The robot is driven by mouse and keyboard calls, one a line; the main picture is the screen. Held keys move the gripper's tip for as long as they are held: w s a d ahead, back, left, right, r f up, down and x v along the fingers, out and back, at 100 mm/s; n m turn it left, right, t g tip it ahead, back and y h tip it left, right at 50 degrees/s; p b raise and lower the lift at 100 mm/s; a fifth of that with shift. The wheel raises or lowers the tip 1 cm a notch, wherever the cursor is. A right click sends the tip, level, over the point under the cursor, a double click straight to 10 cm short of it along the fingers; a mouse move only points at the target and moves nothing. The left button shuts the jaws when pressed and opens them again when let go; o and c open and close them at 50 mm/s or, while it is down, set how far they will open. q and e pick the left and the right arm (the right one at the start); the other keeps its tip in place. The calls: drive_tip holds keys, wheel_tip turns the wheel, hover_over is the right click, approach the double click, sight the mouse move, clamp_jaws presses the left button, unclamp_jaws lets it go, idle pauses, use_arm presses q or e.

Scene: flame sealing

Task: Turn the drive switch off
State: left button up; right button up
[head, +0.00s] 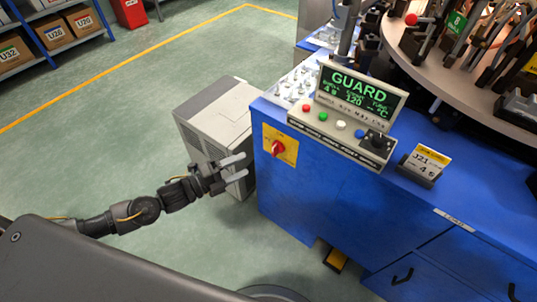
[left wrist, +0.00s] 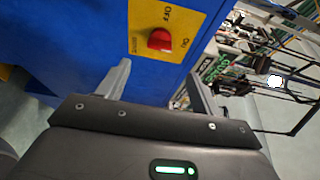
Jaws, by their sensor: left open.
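The drive switch is a red rotary knob (head: 278,148) on a yellow plate (head: 289,141) on the left end face of the blue machine cabinet. In the left wrist view, the red knob (left wrist: 160,40) shows ahead of the fingers, with OFF and ON printed on the yellow plate (left wrist: 191,22). My left gripper (head: 240,167) is open and empty, to the left of the plate and apart from it. In the left wrist view, its two fingers (left wrist: 158,85) are spread, with the knob beyond the gap between them. My right gripper is out of view.
A control panel (head: 338,137) with coloured buttons and a GUARD display (head: 360,90) stands on the blue cabinet (head: 300,195). A grey box unit (head: 215,125) stands behind my left gripper. A round table (head: 455,55) with tools is at the upper right. Open floor lies left.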

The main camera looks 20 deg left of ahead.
sight(276, 149)
use_arm(q)
drive_tip(key=x, duration=1)
drive_tip(key=shift+w+d, duration=0.2)
drive_tip(key=shift+w, duration=0.05)
drive_tip(key=shift+f, duration=0.1)
drive_tip(key=shift+a, duration=0.1)
drive_tip(key=c, duration=1)
